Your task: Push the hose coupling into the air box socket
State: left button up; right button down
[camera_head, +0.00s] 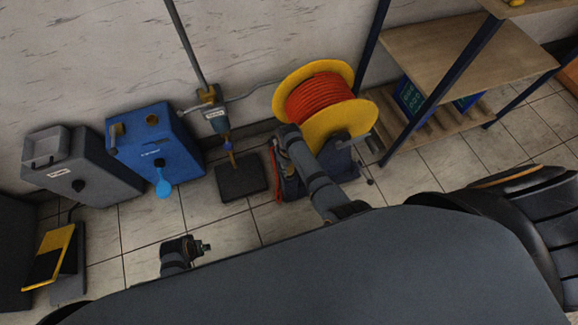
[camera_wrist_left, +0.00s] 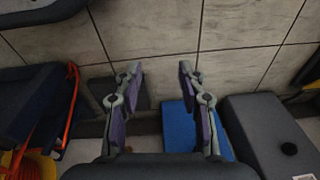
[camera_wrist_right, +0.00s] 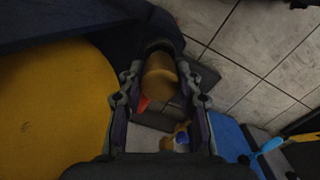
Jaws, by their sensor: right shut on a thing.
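A tan, brass-coloured cylindrical piece (camera_wrist_right: 160,75), seemingly the hose coupling, sits between the fingers of my right gripper (camera_wrist_right: 160,100), which is shut on it. In the head view my right arm reaches to the left side of the reel, and the piece cannot be made out there. My left gripper (camera_wrist_left: 160,90) is open and empty above the floor.
A yellow-flanged reel with orange hose (camera_head: 318,100) stands beside my right arm. A labelled fixture (camera_head: 217,122) over a dark pad (camera_head: 242,180) stands between reel and blue box. A grey box (camera_head: 85,175) is at left, a shelf (camera_head: 455,60) at right.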

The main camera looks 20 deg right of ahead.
jog(key=shift+r, duration=0.15)
jog(key=shift+r+p, duration=0.35)
jog(key=shift+p, duration=0.1)
pick_arm(q)
jog(key=shift+s+a+f, duration=0.2)
jog(key=shift+s+f, duration=0.2)
jog(key=shift+f, duration=0.25)
jog(key=shift+s+a+f, duration=0.15)
jog(key=shift+s+f, duration=0.2)
jog(key=shift+f, duration=0.25)
pick_arm(e)
jog(key=shift+r, duration=0.1)
pick_arm(q)
jog(key=shift+f, duration=0.2)
pick_arm(e)
jog(key=shift+r, duration=0.15)
jog(key=shift+r+p, duration=0.35)
jog(key=shift+p, duration=0.3)
pick_arm(q)
jog(key=shift+s+a+f, duration=0.2)
jog(key=shift+s+f, duration=0.3)
jog(key=shift+s, duration=0.05)
jog(key=shift+s+a+f, duration=0.2)
jog(key=shift+s+f, duration=0.25)
jog(key=shift+s, duration=0.1)
pick_arm(e)
jog(key=shift+r, duration=0.15)
